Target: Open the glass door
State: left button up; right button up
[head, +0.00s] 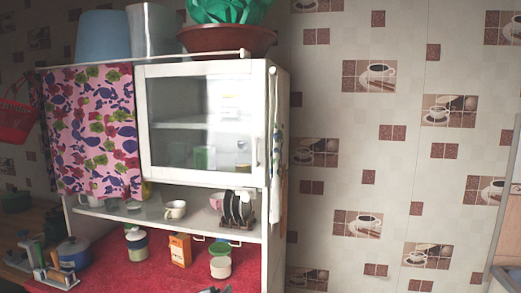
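The glass door (203,118) is on the white wall cabinet (279,110). It has a white frame around a clear pane and looks shut, flush with the cabinet front. A small upright handle (255,152) shows at its right edge. Through the pane I see a shelf and a few small items, hard to make out. Neither of my grippers can be made out in the head view.
A flowered cloth (95,130) hangs left of the door. Cloths (275,140) hang on the cabinet's right side. Below are a shelf with a cup (175,209) and plate rack (238,208), and a red counter with jars and an orange box (180,249).

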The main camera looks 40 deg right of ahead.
jog(key=w+d+r+m+h, duration=0.2)
jog(key=w+r+m+h, duration=0.1)
jog(key=r, duration=1.2)
jog(key=m+h+p, duration=0.2)
jog(key=m+h, duration=0.2)
jog(key=m, duration=0.2)
send_near(255, 155)
jog(key=p+x, duration=0.5)
jog(key=x, duration=0.4)
jog(key=shift+w+d+r, duration=0.1)
jog(key=shift+w+d, duration=0.1)
jog(key=shift+d, duration=0.05)
pick_arm(q)
notch_tip(255, 155, up, 8)
jog(key=shift+d+p, duration=0.3)
jog(key=shift+d, duration=0.1)
pick_arm(e)
jog(key=shift+w+d, duration=0.3)
jog(key=shift+d, duration=0.15)
pick_arm(q)
jog(key=shift+s, duration=0.1)
pick_arm(e)
grip_shut()
